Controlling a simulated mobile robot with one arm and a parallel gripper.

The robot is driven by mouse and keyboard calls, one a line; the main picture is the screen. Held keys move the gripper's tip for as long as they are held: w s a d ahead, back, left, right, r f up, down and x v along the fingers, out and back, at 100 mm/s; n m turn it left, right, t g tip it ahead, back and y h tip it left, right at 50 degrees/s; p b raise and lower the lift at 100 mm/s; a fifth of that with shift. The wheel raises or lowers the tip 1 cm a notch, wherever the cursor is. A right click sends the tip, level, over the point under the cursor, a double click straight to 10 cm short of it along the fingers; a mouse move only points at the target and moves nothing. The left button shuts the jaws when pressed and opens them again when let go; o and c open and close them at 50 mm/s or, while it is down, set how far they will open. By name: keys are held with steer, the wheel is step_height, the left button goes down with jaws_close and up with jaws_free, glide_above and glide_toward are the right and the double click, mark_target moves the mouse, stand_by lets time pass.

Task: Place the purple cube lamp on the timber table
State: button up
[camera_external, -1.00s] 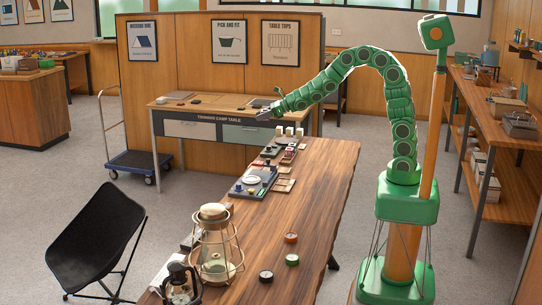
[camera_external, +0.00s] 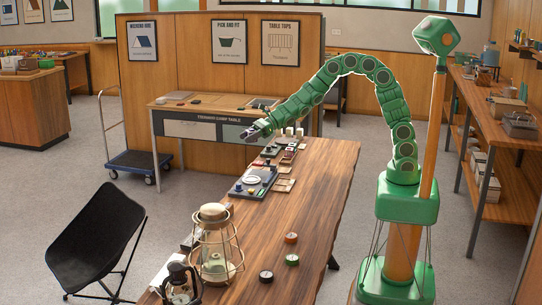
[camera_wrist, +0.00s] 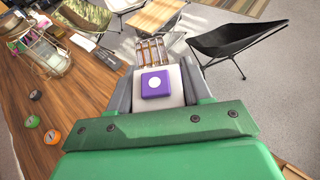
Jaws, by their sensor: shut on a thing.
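In the wrist view a purple cube lamp (camera_wrist: 155,84) with a white round spot sits between the fingers of my gripper (camera_wrist: 158,88), which is shut on it. In the external view my gripper (camera_external: 251,133) is above the far left edge of the long timber table (camera_external: 305,215); the lamp cannot be made out there. The timber table also shows in the wrist view (camera_wrist: 85,110), at the left. A small slatted wooden table (camera_wrist: 157,14) shows at the top of the wrist view.
A caged lantern (camera_external: 214,250), a dark lantern (camera_external: 179,285) and several round pucks, one red-topped (camera_external: 291,238), stand on the long table. A dark tray (camera_external: 252,181) lies farther back. A black chair (camera_external: 100,242) stands left. The table's right middle is clear.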

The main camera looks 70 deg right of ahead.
steer(key=s+a+f+n+g+y, duration=0.1)
steer(key=s+a+f+n+g, duration=0.2)
steer(key=s+a, duration=0.3)
steer(key=s+a+f+n+g+y, duration=0.1)
steer(key=s+a+f+n+g, duration=0.2)
steer(key=s+a, duration=0.4)
steer(key=s+a+f+n+g+y, duration=0.2)
steer(key=s+a+f+n+g, duration=0.2)
steer(key=a, duration=1.5)
steer(key=s+f+g, duration=0.1)
steer(key=s+f, duration=0.2)
steer(key=shift+a, duration=0.35)
steer(key=w+a+f, duration=0.3)
steer(key=w+a, duration=0.1)
steer(key=w+a+f, duration=0.4)
steer(key=shift+w+a+f, duration=0.1)
steer(key=shift+w, duration=0.05)
steer(key=shift+w+a+f, duration=0.45)
steer(key=shift+f, duration=0.25)
steer(key=shift+w+a+f, duration=0.4)
steer(key=shift+f, duration=1.55)
steer(key=shift+f, duration=0.2)
